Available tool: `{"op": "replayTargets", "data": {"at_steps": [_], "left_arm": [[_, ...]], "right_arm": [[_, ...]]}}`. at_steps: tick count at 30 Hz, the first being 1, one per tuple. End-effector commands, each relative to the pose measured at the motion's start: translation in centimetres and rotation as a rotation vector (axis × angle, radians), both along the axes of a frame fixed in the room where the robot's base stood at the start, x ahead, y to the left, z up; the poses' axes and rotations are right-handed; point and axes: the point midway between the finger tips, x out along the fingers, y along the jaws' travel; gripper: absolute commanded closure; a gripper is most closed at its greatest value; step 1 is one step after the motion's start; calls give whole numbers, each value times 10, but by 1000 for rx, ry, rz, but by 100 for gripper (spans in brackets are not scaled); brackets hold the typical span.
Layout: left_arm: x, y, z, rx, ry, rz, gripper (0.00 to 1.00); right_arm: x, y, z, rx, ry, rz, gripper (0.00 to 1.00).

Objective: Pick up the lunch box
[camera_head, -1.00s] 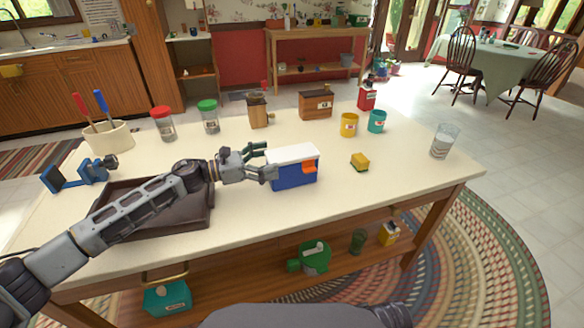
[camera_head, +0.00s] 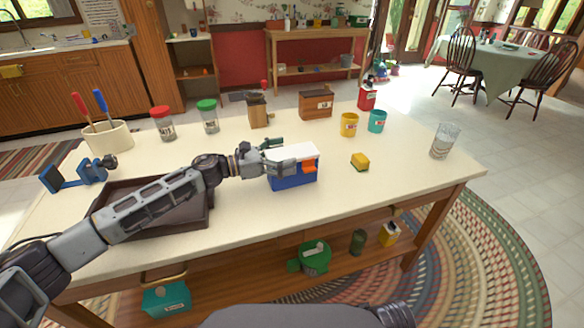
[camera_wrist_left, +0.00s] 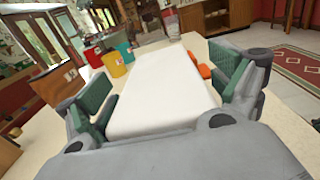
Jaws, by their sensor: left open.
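The lunch box (camera_head: 293,180) is a blue box with a white lid and an orange latch. It stands upright on the table, right of the tray. My left gripper (camera_head: 279,153) is open at the box's upper left end, with its fingers along the two long sides. In the left wrist view the white lid (camera_wrist_left: 165,92) lies between the open green-padded fingers of the gripper (camera_wrist_left: 165,90), and the orange latch (camera_wrist_left: 205,72) is near the right finger. Whether the pads touch the box is unclear. My right gripper is not in view.
A dark tray (camera_head: 205,215) lies under my left arm. Jars, a wooden box (camera_head: 316,105) and yellow and teal canisters (camera_head: 376,121) stand behind. The table right of the lunch box is mostly clear.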

Motion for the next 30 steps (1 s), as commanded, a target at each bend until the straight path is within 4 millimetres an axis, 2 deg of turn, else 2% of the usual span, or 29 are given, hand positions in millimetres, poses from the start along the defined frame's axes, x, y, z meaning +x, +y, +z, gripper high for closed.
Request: {"op": "replayTargets", "data": {"at_steps": [11,23,30], "left_arm": [[0,0,0,0,0,0,7],[0,0,0,0,0,0,57],[0,0,0,0,0,0,58]], "right_arm": [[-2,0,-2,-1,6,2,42],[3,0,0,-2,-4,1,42],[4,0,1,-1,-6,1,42]]}}
